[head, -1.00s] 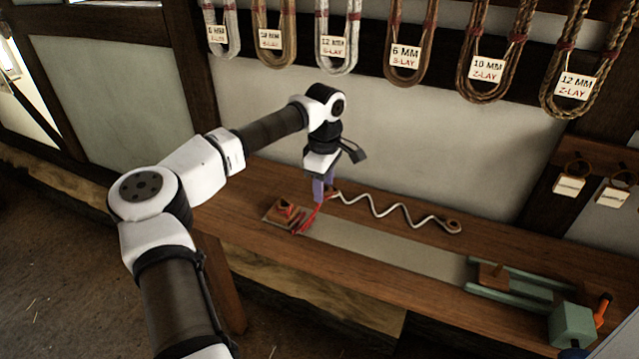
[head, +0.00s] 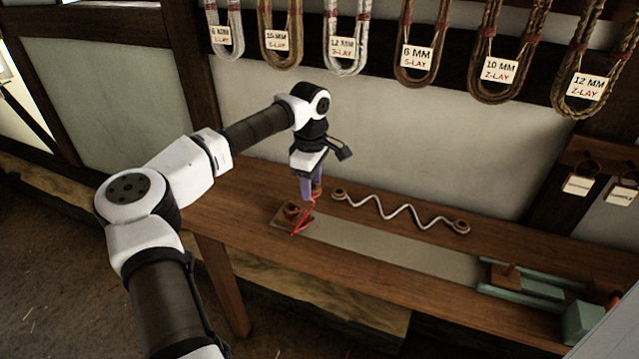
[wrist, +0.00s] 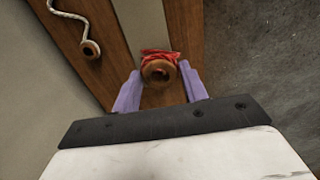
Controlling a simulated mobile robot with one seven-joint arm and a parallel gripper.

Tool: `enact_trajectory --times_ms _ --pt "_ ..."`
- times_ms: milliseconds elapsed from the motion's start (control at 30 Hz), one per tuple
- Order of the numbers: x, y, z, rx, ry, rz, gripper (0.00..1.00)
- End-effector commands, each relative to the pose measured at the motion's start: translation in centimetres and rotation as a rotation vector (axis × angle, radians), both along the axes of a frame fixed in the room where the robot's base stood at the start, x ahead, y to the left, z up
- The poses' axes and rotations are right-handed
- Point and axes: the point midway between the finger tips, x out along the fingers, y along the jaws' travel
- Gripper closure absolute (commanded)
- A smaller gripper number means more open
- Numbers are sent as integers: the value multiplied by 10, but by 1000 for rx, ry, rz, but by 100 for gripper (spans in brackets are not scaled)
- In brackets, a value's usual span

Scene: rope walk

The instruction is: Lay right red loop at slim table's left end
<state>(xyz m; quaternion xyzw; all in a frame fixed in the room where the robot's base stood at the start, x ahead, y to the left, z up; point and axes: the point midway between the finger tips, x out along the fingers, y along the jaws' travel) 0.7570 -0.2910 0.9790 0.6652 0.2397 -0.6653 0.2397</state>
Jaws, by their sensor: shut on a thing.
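The slim table (head: 360,252) runs along the wall, with a small wooden block and peg (head: 290,211) at its left end. My gripper (head: 309,197) is just right of and above this block, its purple fingers pointing down. Red strands of a loop (head: 305,219) hang from the fingertips towards the block's right edge. In the wrist view, a round wooden knob (wrist: 158,72) sits between the fingers with the red strands (wrist: 160,54) against it. The knob seems to belong to the held loop. I cannot tell whether the strands touch the block, or see a second red loop clearly.
A wavy white rope (head: 400,213) with wooden ends lies right of my gripper, near the wall. A green device (head: 530,290) stands at the table's right end. Labelled rope hanks (head: 416,55) hang above. A grey strip along the table's middle is clear.

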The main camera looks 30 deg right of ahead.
Motion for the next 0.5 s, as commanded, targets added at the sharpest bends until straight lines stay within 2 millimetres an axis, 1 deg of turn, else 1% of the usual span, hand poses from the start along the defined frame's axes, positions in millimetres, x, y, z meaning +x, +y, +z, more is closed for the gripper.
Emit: enact_trajectory --times_ms 100,500 --pt "12 10 1 0 0 4 70" --pt "47 43 1 1 1 4 70"
